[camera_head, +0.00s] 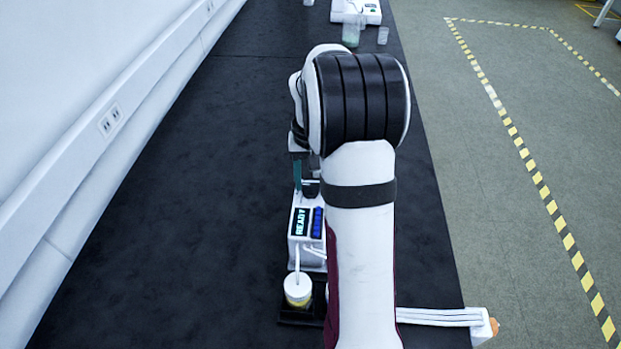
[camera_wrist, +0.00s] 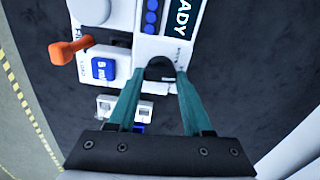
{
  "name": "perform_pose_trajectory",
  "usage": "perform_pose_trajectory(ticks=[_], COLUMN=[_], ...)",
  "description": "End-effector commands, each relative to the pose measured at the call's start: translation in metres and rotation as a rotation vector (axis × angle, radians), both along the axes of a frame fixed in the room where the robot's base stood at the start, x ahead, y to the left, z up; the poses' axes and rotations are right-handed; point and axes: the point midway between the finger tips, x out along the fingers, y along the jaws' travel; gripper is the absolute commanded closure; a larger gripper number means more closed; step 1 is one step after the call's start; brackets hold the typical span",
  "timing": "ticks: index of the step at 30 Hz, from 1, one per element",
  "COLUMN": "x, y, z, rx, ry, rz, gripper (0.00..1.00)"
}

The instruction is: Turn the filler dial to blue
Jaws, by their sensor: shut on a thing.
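The filler is a white box (camera_head: 297,250) with a lit READY display (camera_head: 301,221) and a blue indicator panel (camera_head: 317,222). In the wrist view, the READY display (camera_wrist: 183,18) and the column of blue dots (camera_wrist: 152,15) are at the top. A dark dial (camera_wrist: 159,68) is on the white face just below them. My gripper (camera_wrist: 160,76) has its two teal fingers on either side of the dial, shut on it. The dial's pointer and colour marks are too small to read. In the head view my arm hides much of the filler.
An orange lever (camera_wrist: 72,49) and a blue button (camera_wrist: 104,69) are left of the dial in the wrist view. A white-lidded cup (camera_head: 298,289) stands in front of the filler. Other equipment (camera_head: 356,12) stands far back. The dark bench is clear to the left.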

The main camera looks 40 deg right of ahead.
Motion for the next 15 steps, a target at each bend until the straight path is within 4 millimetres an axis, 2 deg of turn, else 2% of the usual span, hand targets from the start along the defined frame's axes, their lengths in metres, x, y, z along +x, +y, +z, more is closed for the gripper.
perform_pose_trajectory(ticks=[15], x=[0.0002], y=[-0.0004], z=[0.0010], rx=[-0.001], ry=[-0.002], rz=[-0.092], gripper=[1.00])
